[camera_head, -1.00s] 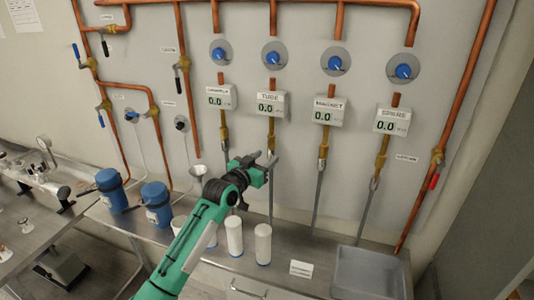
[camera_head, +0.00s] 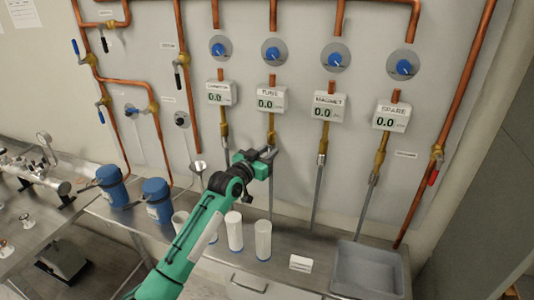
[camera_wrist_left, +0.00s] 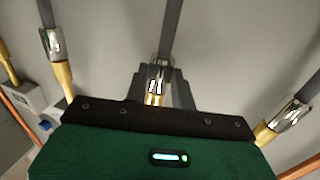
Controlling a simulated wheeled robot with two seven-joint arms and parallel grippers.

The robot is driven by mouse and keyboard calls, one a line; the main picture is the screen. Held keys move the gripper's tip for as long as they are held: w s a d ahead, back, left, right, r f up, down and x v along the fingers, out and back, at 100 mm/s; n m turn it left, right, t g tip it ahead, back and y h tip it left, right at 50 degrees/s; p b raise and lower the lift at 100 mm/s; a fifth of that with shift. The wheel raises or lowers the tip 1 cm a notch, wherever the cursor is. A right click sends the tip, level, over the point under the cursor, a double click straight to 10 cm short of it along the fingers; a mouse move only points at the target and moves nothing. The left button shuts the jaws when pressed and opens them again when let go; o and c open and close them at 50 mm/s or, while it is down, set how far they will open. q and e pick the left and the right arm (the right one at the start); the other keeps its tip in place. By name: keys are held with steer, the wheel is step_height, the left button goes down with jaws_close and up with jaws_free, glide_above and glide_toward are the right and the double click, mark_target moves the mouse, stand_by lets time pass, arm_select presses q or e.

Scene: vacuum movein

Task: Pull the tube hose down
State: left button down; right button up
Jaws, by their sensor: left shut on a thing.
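The tube hose (camera_head: 271,190) is a thin grey line hanging below the brass fitting (camera_head: 271,128) under the box labelled TUBE (camera_head: 271,100). My left gripper (camera_head: 264,154) is at the top of this hose, just below the fitting. In the left wrist view my left gripper (camera_wrist_left: 158,88) is shut on the metal end of the tube hose (camera_wrist_left: 172,30), one dark finger on each side. The fingers partly hide that joint, so I cannot tell whether the hose is still seated. My right gripper is not in view.
Neighbouring hoses hang close by, below the MAGNET (camera_head: 328,108) and SPARE (camera_head: 392,117) boxes. Below, white cylinders (camera_head: 263,240), blue containers (camera_head: 157,200) and a grey tray (camera_head: 368,270) stand on the metal bench. Copper pipes run along the wall.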

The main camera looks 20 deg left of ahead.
arm_select(q)
step_height(320, 180, down, 4)
steer(key=shift+f+b, duration=0.1)
steer(key=shift+b, duration=1)
steer(key=c, duration=1.2)
jaws_free()
steer(key=shift+o, duration=0.2)
steer(key=shift+s, duration=0.1)
steer(key=b+v, duration=0.4)
steer(key=v, duration=0.9)
steer(key=shift+s+a, duration=0.15)
steer(key=shift+s, duration=0.15)
